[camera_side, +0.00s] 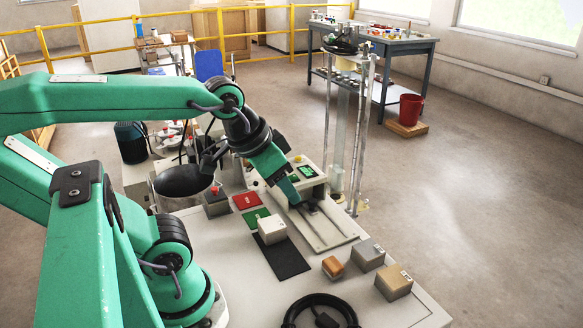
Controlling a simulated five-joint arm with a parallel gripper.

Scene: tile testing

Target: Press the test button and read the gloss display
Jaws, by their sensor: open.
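The gloss tester (314,184) is a pale box at the right side of the white bench, with a lit green display (306,171) on its face. The reading is too small to make out. A rail-like bed with a dark part on it runs forward from the tester. My gripper (292,176) is open and empty, beside the tester's left face. One green finger slants down in front of it and the other is higher up, behind. I cannot tell whether either finger touches the tester. The test button cannot be made out with certainty.
Red (246,201) and green (256,218) pads lie behind. Several tile blocks (368,256) stand at the right, near a black ring (320,303).

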